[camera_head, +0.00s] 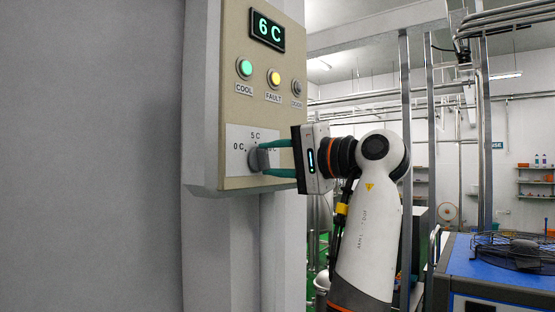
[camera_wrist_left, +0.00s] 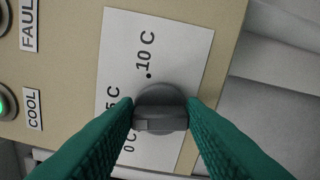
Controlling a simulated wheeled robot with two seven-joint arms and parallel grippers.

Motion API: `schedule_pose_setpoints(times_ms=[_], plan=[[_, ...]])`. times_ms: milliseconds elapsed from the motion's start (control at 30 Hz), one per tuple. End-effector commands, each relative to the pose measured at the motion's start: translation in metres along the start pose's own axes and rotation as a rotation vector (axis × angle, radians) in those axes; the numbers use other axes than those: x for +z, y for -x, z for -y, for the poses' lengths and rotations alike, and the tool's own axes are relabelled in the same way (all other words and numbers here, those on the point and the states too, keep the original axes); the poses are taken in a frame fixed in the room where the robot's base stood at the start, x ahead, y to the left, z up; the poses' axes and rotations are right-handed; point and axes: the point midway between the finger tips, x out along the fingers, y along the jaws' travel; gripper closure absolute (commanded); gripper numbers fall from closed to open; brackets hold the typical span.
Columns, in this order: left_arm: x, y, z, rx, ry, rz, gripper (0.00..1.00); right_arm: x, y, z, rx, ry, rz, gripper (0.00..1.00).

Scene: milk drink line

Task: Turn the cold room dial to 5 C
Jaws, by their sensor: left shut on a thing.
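The grey cold room dial (camera_head: 256,160) sits on a white scale plate (camera_head: 236,137) low on the beige control panel. The plate carries marks for 0 C, 5 C and 10 C. My left gripper (camera_head: 265,158) is shut on the dial, one green finger on each side. In the left wrist view the dial (camera_wrist_left: 160,108) shows between the two green fingertips, its raised bar lying across the gap. The fingers partly cover the 5 C and 0 C marks there. The display (camera_head: 267,31) reads 6 C in green. My right gripper is not in view.
Above the dial are a green COOL lamp (camera_head: 244,68), an amber FAULT lamp (camera_head: 273,79) and a small grey knob or lamp (camera_head: 297,87). A plain grey wall (camera_head: 90,150) fills the left. A blue machine (camera_head: 500,270) stands at lower right, behind my arm.

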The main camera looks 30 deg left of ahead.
Motion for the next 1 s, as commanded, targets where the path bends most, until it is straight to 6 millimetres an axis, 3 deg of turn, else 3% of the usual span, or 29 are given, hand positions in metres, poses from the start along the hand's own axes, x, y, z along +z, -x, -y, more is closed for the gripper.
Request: schedule_pose_setpoints(times_ms=[400,933,967,1000], plan=[[-0.0007,-0.0014,-0.0008,0.003,-0.18,-0.003,0.86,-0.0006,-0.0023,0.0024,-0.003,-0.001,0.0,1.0],[-0.0007,-0.0015,-0.0018,0.005,-0.202,-0.002,0.86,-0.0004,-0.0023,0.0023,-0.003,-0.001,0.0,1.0],[-0.0007,-0.0015,-0.0018,0.005,-0.202,-0.002,0.61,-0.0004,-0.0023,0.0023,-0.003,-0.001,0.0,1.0],[-0.0008,-0.0014,-0.0018,0.005,-0.201,-0.002,0.55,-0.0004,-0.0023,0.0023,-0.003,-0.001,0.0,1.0]])
